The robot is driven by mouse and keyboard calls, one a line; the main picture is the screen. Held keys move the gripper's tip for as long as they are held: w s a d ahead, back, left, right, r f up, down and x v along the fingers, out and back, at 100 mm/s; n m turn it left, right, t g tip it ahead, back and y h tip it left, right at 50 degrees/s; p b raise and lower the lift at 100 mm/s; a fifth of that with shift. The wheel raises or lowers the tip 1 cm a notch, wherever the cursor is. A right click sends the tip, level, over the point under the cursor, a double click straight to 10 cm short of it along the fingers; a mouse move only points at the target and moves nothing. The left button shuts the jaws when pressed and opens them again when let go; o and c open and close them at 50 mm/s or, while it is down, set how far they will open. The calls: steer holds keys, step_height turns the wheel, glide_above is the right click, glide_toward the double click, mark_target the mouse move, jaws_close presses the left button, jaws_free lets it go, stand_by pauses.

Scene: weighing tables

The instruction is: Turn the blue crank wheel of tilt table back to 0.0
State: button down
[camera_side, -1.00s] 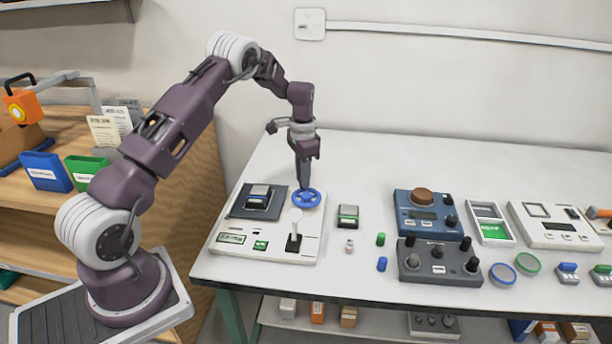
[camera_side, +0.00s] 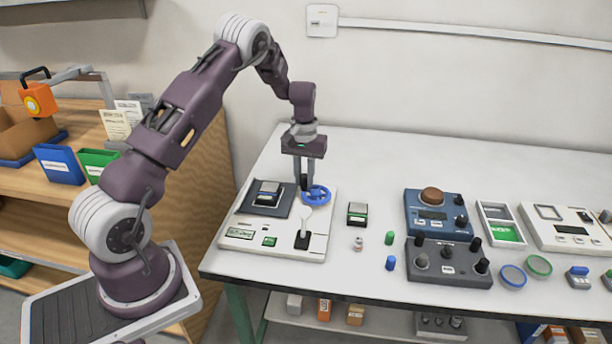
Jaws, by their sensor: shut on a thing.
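The blue crank wheel (camera_side: 318,197) lies flat at the back right of the white tilt table unit (camera_side: 228,233). My gripper (camera_side: 306,188) points down at the wheel's left side and is shut on it, probably at its rim or knob; the fingers hide the exact contact. The unit's dark plate (camera_side: 251,207) stands left of the wheel with a small block (camera_side: 268,189) on it. A small display (camera_side: 240,234) sits at the unit's front left, but its reading is too small to make out.
The table's back is clear.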

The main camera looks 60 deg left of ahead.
steer(key=shift+s+d+r+n, duration=0.1)
steer(key=shift+s+d+n, duration=0.05)
steer(key=shift+n, duration=0.55)
steer(key=shift+s+d+n, duration=0.1)
steer(key=shift+s+n, duration=0.05)
steer(key=shift+n, duration=0.55)
steer(key=c, duration=1.3)
jaws_free()
step_height(320, 180, up, 7)
